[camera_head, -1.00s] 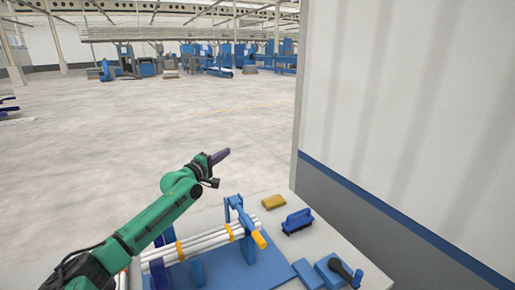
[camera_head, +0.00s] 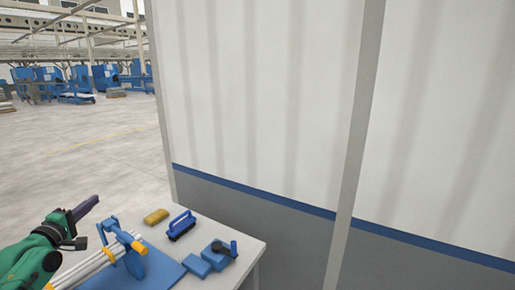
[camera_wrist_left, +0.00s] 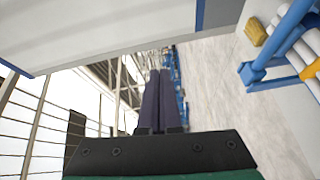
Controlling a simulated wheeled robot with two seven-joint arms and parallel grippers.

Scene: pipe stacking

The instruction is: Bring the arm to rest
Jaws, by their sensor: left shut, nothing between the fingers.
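My left gripper (camera_head: 87,207) is at the lower left of the head view, at the end of my green arm. Its dark fingers are shut with nothing between them, and they point up and to the right. In the left wrist view the two fingers (camera_wrist_left: 160,75) lie side by side, with the wall and the hall beyond them. The gripper is apart from the white pipes (camera_head: 100,265), which lie in a blue rack (camera_head: 160,272) on the table. My right gripper is not in view.
On the table (camera_head: 240,238) are a yellow sponge (camera_head: 156,216), a blue brush (camera_head: 181,225) and blue blocks (camera_head: 196,265) with a dark-handled tool. A white wall (camera_head: 260,100) with a blue stripe stands close behind the table. Open floor (camera_head: 90,150) lies at the left.

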